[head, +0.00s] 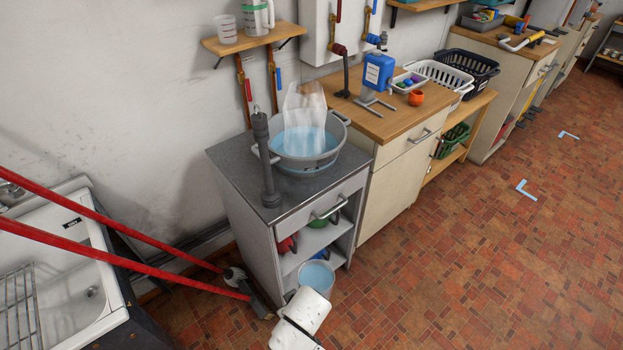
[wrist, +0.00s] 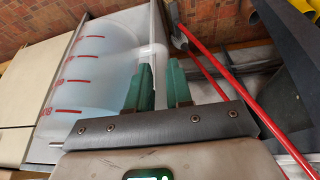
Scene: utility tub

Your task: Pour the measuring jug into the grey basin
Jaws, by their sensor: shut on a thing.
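The measuring jug (head: 317,274) is low in front of the grey cabinet, below and apart from the basin. It looks roughly upright, with blue liquid inside. In the wrist view the clear jug (wrist: 100,75) has red marks and a pale handle. My gripper (wrist: 160,85) is shut on that handle with its green fingers. In the head view the fingers are hidden and my white wrist is in front of the jug. The grey basin (head: 272,160) stands on the cabinet top with blue water in it. A clear, bag-like shape (head: 304,105) rises from the basin.
A dark grey upright pipe (head: 267,165) stands at the basin's left front. Red bars (head: 130,240) cross the floor on the left, beside a white sink (head: 75,290). A blue canister (head: 378,72) stands on the wooden counter.

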